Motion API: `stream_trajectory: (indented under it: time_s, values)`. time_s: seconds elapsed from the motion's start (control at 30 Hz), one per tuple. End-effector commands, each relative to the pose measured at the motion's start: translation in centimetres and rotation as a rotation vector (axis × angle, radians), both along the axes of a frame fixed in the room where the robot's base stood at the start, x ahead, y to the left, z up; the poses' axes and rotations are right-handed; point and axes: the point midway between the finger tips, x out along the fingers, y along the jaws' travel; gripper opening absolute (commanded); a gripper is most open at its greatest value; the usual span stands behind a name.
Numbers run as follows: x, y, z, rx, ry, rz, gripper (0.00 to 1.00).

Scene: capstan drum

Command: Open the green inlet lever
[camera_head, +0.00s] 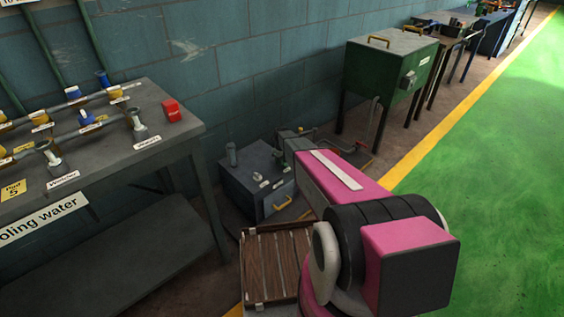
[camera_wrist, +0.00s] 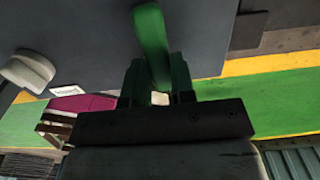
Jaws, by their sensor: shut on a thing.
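The green inlet lever (camera_wrist: 151,40) shows in the wrist view as a green bar coming down from the top, its lower end between my fingers. My gripper (camera_wrist: 157,88) is shut on the lever, with one dark finger on each side of it. A dark grey surface lies behind the lever and fills much of the upper part of that view. In the head view my pink arm reaches toward the floor equipment by the wall. My gripper and the lever cannot be made out there.
A grey-blue box (camera_head: 253,183) with a yellow handle stands left of my arm. A slatted wooden crate (camera_head: 263,227) is nearer. A workbench (camera_head: 191,129) with valves stands at left. A green cabinet (camera_head: 367,75) stands farther back. The green floor (camera_head: 490,170) at right is clear.

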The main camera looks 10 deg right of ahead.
Motion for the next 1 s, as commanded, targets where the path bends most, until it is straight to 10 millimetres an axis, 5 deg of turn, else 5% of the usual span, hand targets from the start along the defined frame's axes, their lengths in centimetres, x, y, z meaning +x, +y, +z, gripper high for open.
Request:
stream_trajectory:
  time_s: [0.1, 0.13, 0.2, 0.57, 1.0]
  values:
    - [0.0, 0.1, 0.1, 0.004, 0.000, -0.009, 0.00]
    - [0.0, 0.1, 0.1, 0.004, 0.000, -0.008, 0.33]
    - [0.0, 0.1, 0.0, 0.003, 0.001, -0.007, 0.49]
    - [0.0, 0.0, 0.5, 0.001, 0.000, -0.004, 0.49]
    - [-0.1, 0.0, 8.0, 0.002, -0.001, -0.005, 0.49]
